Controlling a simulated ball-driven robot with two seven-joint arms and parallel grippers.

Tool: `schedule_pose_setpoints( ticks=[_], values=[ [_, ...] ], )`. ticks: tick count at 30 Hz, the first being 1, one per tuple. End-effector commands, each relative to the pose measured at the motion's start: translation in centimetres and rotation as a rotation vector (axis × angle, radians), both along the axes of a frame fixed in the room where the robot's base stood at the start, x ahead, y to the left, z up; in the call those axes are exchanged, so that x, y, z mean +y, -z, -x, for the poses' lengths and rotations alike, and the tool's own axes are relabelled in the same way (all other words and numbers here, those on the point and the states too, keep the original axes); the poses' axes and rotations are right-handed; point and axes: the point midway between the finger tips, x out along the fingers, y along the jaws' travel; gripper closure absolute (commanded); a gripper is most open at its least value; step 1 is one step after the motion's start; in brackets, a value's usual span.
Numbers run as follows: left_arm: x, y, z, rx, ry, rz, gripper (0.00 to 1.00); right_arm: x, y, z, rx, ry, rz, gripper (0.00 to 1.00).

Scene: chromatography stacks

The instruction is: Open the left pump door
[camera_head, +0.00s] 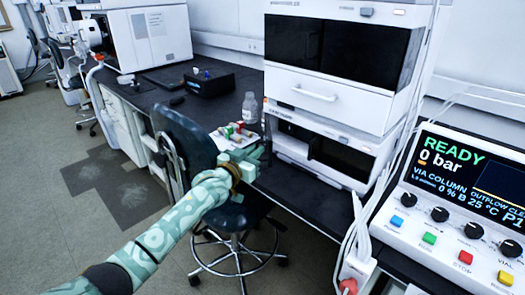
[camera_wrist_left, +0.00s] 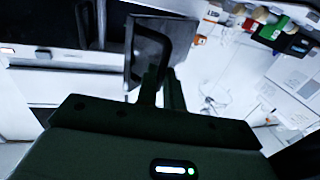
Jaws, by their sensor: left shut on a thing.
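The left pump door is a dark panel with a curved black handle (camera_wrist_left: 190,38), and in the left wrist view the door (camera_wrist_left: 143,48) stands out at an angle from the white module. My left gripper (camera_wrist_left: 161,78) is shut on the door's handle, at its lower end. In the head view my left gripper (camera_head: 262,155) is at the left front corner of the lower module of the stack (camera_head: 322,179), and it partly hides that corner. The dark opening (camera_head: 292,130) on the left of this module shows. My right gripper is in neither view.
The upper module has a white drawer with a handle (camera_head: 314,93). A clear bottle (camera_head: 250,108) and small coloured items (camera_head: 235,130) stand on the bench left of the stack. A chair (camera_head: 183,150) is close to my left arm. A control panel (camera_head: 465,215) is at the right.

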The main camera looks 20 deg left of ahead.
Motion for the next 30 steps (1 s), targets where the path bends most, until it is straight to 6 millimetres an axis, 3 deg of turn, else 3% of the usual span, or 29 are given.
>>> schedule_pose_setpoints(
  ticks=[1, 16, 18, 19, 30],
  values=[
    [0.54, -0.74, -0.17, -0.012, -0.006, 0.003, 1.00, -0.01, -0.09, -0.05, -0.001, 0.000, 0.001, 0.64],
    [0.71, -0.69, -0.13, -0.011, -0.004, 0.006, 1.00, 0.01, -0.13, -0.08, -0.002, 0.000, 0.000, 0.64],
    [0.67, -0.66, -0.12, -0.011, -0.004, 0.005, 0.72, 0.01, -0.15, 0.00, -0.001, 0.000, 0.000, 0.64],
    [0.64, -0.61, -0.11, -0.010, -0.003, 0.005, 0.69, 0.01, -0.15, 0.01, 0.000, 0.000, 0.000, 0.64],
    [0.55, -0.46, 0.70, -0.005, 0.000, 0.002, 0.69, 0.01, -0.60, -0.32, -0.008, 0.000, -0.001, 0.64]
  ],
)
